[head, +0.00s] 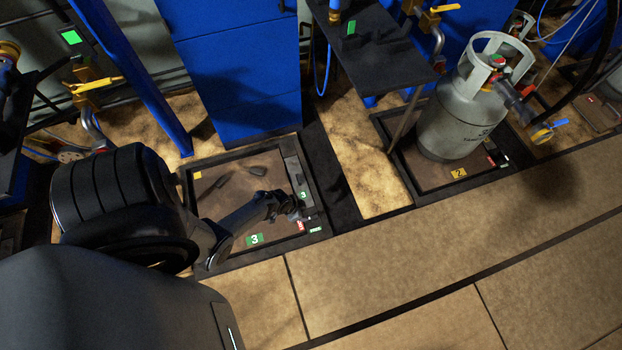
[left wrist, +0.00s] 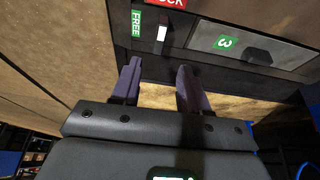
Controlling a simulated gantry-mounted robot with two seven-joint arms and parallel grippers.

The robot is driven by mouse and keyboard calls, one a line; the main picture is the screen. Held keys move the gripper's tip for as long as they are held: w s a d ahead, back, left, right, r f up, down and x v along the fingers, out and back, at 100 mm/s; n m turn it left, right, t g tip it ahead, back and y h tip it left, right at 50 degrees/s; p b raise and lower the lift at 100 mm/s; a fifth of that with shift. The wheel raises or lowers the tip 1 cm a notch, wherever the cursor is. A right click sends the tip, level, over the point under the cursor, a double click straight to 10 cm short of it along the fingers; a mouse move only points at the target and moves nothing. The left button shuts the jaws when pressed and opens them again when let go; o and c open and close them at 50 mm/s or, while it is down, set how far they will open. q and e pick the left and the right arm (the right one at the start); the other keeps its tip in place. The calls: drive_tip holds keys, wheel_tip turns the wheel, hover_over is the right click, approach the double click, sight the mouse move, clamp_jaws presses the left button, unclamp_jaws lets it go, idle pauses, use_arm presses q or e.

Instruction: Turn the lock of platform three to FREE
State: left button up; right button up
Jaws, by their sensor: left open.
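Platform three (head: 222,258) is a dark-framed scale with a brown plate and a green "3" label (head: 254,239). At its right front corner are a red label (head: 300,226), partly reading LOCK in the left wrist view (left wrist: 166,3), and a green FREE label (head: 315,230), also in the left wrist view (left wrist: 137,23). A small white-faced lock lever (left wrist: 162,33) sits on the black frame below the red label and right of FREE. My left gripper (head: 300,213) is over this corner. In the left wrist view its fingers (left wrist: 158,88) are apart and empty, short of the lever. My right gripper is not in view.
Platform two (head: 459,174), with a grey gas cylinder (head: 460,118) on it, stands to the right. A blue cabinet (head: 240,70) stands behind platform three. A dark shelf (head: 375,55) overhangs the gap between the platforms. The tan floor (head: 420,255) in front is clear.

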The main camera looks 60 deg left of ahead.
sight(312, 217)
use_arm(q)
drive_tip(key=b+x, duration=0.7)
drive_tip(key=x, duration=0.2)
drive_tip(key=shift+w+d+f+b, duration=0.1)
drive_tip(key=shift+w+f+b, duration=0.1)
drive_tip(key=shift+f+b, duration=0.2)
drive_tip(key=shift+r, duration=0.1)
clamp_jaws()
